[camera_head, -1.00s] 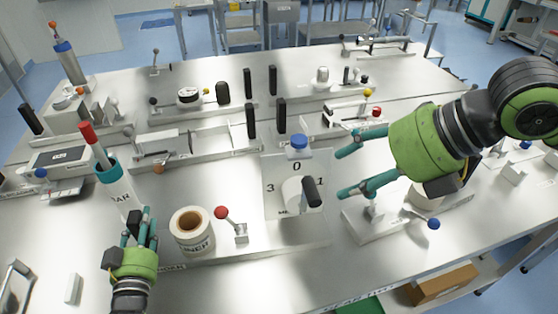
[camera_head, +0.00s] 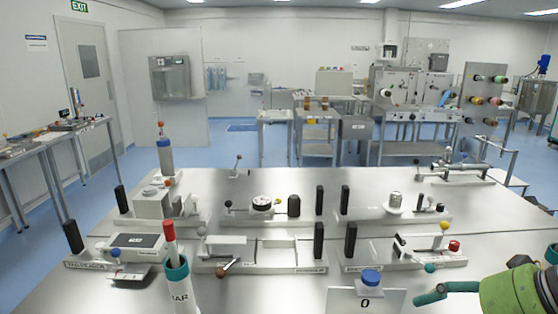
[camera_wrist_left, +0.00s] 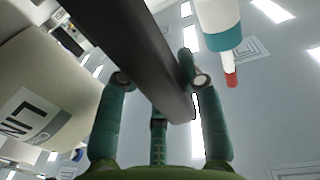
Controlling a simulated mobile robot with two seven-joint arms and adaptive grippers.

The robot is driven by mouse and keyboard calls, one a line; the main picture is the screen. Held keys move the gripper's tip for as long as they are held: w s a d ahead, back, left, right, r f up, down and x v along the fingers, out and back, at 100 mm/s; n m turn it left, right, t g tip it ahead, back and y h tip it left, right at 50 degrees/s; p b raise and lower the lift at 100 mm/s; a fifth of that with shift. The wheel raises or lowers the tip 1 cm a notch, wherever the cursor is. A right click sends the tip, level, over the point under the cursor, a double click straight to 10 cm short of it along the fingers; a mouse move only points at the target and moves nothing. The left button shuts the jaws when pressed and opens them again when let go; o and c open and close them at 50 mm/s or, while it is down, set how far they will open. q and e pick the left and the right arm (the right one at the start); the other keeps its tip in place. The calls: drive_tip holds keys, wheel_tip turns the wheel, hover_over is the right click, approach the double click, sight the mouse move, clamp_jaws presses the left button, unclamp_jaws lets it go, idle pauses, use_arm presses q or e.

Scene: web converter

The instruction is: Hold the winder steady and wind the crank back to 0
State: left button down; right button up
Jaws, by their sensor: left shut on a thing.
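The upper part of the winder's white dial plate (camera_head: 345,301), marked 0, shows at the bottom edge of the head view, with a blue knob (camera_head: 371,277) at its top. The crank is below the frame. In the left wrist view my left gripper (camera_wrist_left: 160,82) is shut on a dark bar-shaped handle (camera_wrist_left: 140,55), which runs between its fingers. My left gripper is out of the head view. My right gripper (camera_head: 432,293) is at the bottom right, to the right of the dial plate. Only one teal finger shows clearly, so its opening is hidden.
A jar with a teal rim (camera_head: 177,270) and red-tipped stick stands left of the plate. A white roll (camera_wrist_left: 40,95) lies close left of my left gripper in its wrist view. Several fixtures with upright black handles (camera_head: 318,240) stand behind the winder.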

use_arm(q)
drive_tip(key=shift+s+f, duration=0.1)
drive_tip(key=shift+f, duration=0.2)
drive_tip(key=c, duration=0.7)
unclamp_jaws()
drive_tip(key=shift+r, duration=0.2)
drive_tip(key=s, duration=0.8)
drive_tip(key=s+a, duration=0.1)
drive_tip(key=s, duration=0.3)
drive_tip(key=shift+a, duration=0.1)
